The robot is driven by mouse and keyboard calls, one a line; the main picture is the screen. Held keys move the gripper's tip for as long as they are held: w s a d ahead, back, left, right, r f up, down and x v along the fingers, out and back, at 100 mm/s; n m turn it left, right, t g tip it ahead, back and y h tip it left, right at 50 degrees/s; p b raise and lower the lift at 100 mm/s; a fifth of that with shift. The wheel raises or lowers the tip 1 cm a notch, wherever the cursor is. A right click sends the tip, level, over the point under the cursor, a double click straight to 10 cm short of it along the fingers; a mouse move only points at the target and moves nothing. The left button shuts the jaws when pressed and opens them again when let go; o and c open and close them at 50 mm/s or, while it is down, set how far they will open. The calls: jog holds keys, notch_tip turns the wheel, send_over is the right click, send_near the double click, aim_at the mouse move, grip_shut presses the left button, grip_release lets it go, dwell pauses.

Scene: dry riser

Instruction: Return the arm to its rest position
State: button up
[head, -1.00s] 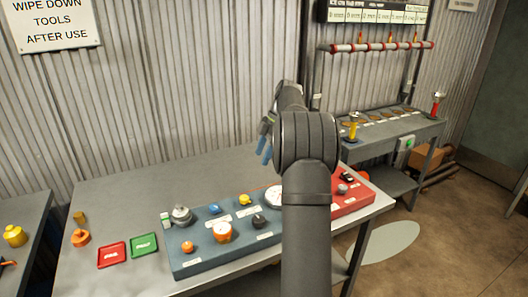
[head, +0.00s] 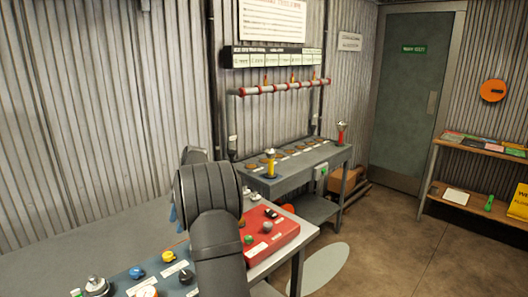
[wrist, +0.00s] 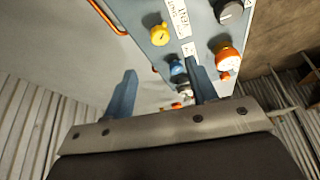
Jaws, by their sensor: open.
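My gripper (wrist: 161,88) is open in the wrist view, with its two blue fingers apart and nothing between them. Beyond the fingers is the blue panel (wrist: 205,58), with a yellow knob (wrist: 160,35), a black knob (wrist: 229,12) and an orange-rimmed gauge (wrist: 229,60). In the head view my arm stands bent over the bench, and the blue fingers (head: 175,214) show only partly at the left of the wrist. My arm hides part of the panels behind it.
The grey bench (head: 105,235) carries the blue panel and a red panel (head: 284,236). A second bench (head: 285,178) with a yellow-bodied fitting (head: 270,165) stands behind, under a red-and-white pipe (head: 285,87). A wooden shelf (head: 468,207) and green door (head: 404,95) are at right. Floor between is open.

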aim_at(168, 254)
jog(key=x, duration=1.1)
jog(key=shift+s+f, duration=0.15)
jog(key=shift+f, duration=0.05)
